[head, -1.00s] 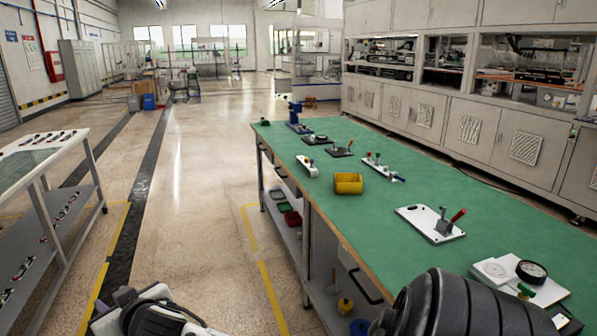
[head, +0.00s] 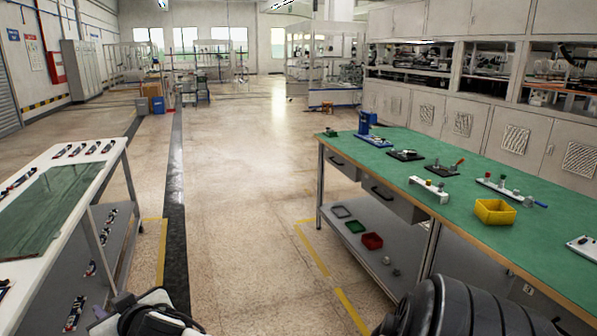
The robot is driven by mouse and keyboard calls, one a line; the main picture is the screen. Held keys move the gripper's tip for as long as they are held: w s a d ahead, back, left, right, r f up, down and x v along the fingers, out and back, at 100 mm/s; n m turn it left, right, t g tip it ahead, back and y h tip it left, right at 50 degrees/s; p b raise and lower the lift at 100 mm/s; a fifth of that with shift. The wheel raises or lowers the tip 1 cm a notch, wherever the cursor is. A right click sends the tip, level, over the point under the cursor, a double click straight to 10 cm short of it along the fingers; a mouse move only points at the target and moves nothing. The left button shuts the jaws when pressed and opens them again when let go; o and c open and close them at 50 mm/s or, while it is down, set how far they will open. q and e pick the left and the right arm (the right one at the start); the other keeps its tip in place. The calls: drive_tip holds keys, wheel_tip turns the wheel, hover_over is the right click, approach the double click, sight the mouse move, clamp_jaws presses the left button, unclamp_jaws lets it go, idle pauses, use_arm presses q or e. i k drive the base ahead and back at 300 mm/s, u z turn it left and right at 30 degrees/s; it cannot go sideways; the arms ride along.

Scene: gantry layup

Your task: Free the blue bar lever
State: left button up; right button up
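A small bar with a blue end (head: 541,204) lies at the right end of a white strip fixture (head: 512,191) on the green bench; it is too small to tell how it is held. A blue upright device (head: 366,123) stands at the bench's far end. My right arm, black and ribbed, fills the bottom right. A dark part of my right gripper (head: 562,325) may show at the bottom edge, but its fingers are hidden. Only a white and black part of mine shows at bottom left; no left fingers are visible. Neither arm touches a fixture.
The green bench (head: 560,252) carries a yellow bin (head: 495,212), a white bracket fixture (head: 430,189) and dark plates. Red (head: 372,240) and green (head: 355,227) trays lie on its lower shelf. A white table (head: 112,153) stands left. The floor between (head: 235,240) is clear.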

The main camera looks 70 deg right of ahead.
sight(541, 204)
drive_tip(key=z, duration=1.85)
